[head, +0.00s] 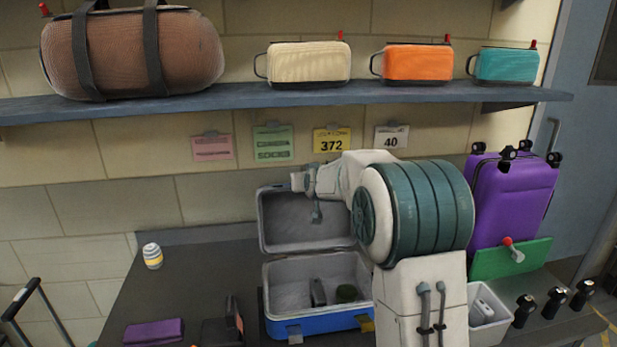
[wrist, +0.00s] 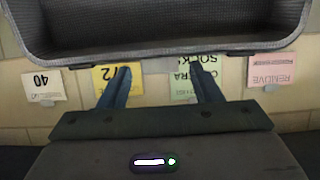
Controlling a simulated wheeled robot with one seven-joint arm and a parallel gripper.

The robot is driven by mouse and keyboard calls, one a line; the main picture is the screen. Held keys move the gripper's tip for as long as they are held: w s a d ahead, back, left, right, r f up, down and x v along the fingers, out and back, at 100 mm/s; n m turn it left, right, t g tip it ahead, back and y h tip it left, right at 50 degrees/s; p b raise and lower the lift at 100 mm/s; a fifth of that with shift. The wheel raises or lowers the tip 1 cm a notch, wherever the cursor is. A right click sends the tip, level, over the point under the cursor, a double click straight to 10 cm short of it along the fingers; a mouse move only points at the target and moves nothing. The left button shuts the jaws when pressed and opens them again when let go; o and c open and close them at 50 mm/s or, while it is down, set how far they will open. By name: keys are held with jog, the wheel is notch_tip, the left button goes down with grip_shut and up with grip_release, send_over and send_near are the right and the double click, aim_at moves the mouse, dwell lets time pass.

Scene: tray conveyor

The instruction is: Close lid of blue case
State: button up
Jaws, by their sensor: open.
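The blue case (head: 338,323) sits open on the dark table, with a grey lining. Its lid (head: 275,222) stands raised at the back, its hollow grey inside facing me. Inside the case are a dark upright item (head: 318,292) and a dark green item (head: 346,293). My gripper (head: 302,182) is by the lid's upper edge, partly hidden by my arm. In the wrist view, which is upside down, my gripper (wrist: 161,68) is open and empty, its two fingers apart near the edge of the lid (wrist: 170,32). Contact with the lid cannot be told.
A purple suitcase (head: 512,200), a green panel (head: 510,259) and a white bin (head: 486,318) are at the right. A striped can (head: 152,256) and a purple item (head: 153,331) are at the left. A shelf (head: 250,97) with bags runs above. The table's back left is mostly clear.

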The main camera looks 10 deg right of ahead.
jog(key=shift+w+f, duration=0.1)
jog(key=shift+w, duration=0.25)
grip_shut()
jog(key=shift+s+f+b, duration=0.1)
jog(key=shift+s+b, duration=0.05)
jog(key=shift+b, duration=0.2)
